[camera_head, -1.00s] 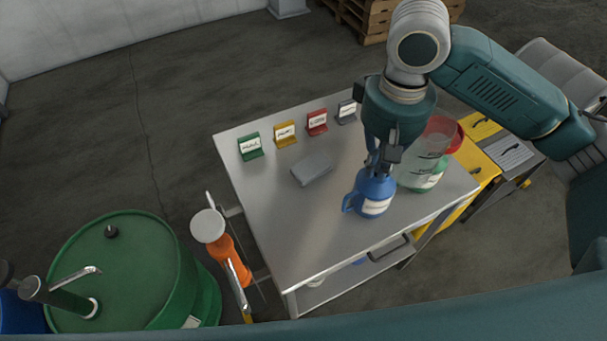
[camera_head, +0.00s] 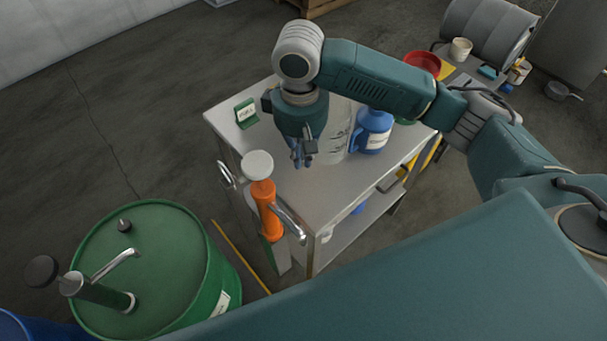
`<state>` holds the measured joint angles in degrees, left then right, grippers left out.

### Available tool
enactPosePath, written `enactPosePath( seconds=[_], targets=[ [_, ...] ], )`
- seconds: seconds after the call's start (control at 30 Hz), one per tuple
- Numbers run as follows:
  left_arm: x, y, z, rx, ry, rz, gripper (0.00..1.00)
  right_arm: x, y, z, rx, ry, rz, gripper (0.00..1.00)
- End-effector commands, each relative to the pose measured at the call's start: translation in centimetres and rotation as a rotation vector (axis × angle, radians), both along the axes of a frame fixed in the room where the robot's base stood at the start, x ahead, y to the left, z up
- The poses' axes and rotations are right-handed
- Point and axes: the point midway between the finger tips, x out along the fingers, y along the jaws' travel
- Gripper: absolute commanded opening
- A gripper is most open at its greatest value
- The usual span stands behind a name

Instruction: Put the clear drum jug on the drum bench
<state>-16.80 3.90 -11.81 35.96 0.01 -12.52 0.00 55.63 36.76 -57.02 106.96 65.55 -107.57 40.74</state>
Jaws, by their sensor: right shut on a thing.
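The clear jug (camera_head: 337,132) is a tall see-through vessel with measuring marks, partly hidden by my right arm. My right gripper (camera_head: 303,158) is at its left side and shut on it. I cannot tell whether its base touches the steel worktop (camera_head: 325,192) below. A blue jug (camera_head: 375,130) with a white label stands just right of it. A farther bench (camera_head: 463,70) at the back right is near a grey drum (camera_head: 480,28) lying on its side. I cannot tell for certain which surface is the drum bench. My left gripper is not in view.
A green drum (camera_head: 155,265) with a pump stands at the front left. An orange hand pump (camera_head: 266,207) rises at the worktop's left edge. A green sign (camera_head: 246,113) stands on the back left corner. A red bowl (camera_head: 423,63) is beyond my right arm.

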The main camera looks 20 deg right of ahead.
Motion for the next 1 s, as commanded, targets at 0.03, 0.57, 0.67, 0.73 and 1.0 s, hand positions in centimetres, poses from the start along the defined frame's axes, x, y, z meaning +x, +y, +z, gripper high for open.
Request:
enactPosePath(
  seconds=[0.03,0.57,0.67,0.73,1.0],
  targets=[
    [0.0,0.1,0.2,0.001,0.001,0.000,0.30,-0.1,-0.1,-1.4,-0.002,0.006,-0.002,0.00],
    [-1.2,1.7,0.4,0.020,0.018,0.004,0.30,-0.1,0.0,-9.1,-0.001,0.003,-0.002,0.00],
    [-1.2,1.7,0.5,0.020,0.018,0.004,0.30,0.0,0.0,-10.2,0.000,0.000,-0.001,0.00],
    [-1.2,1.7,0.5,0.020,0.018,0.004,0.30,0.0,0.0,-10.6,0.000,-0.001,0.000,0.00],
    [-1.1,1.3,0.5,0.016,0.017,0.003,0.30,0.0,0.0,-10.7,0.000,-0.001,0.000,0.00]
  ],
)
